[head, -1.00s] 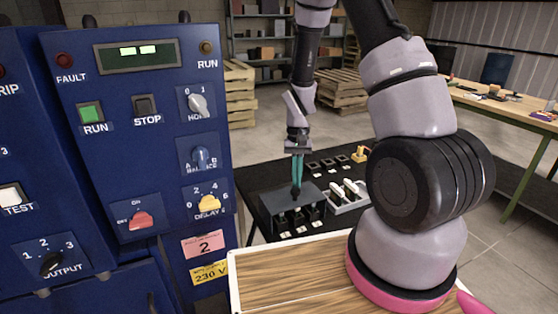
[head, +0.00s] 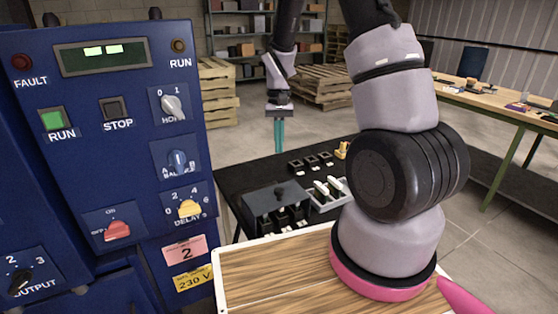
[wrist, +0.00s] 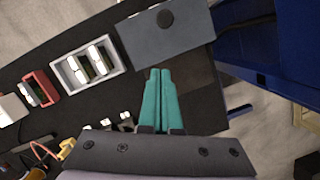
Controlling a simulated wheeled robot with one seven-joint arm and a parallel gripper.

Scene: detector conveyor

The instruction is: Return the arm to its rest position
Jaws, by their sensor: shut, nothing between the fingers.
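My gripper (head: 279,148) has teal fingers that are shut with nothing between them. In the head view it hangs pointing down, above and behind the grey box on the black table (head: 240,167). In the wrist view the closed fingers (wrist: 161,72) point toward the grey box (wrist: 170,42), with black table under them. The upper part of my arm is cut off by the top of the head view.
The blue panel (head: 120,150) with switches stands close on the left. The grey box (head: 277,197) and a white tray (head: 327,194) lie on the black table. Pallets (head: 330,82) and a workbench (head: 490,98) stand farther back, with open floor between.

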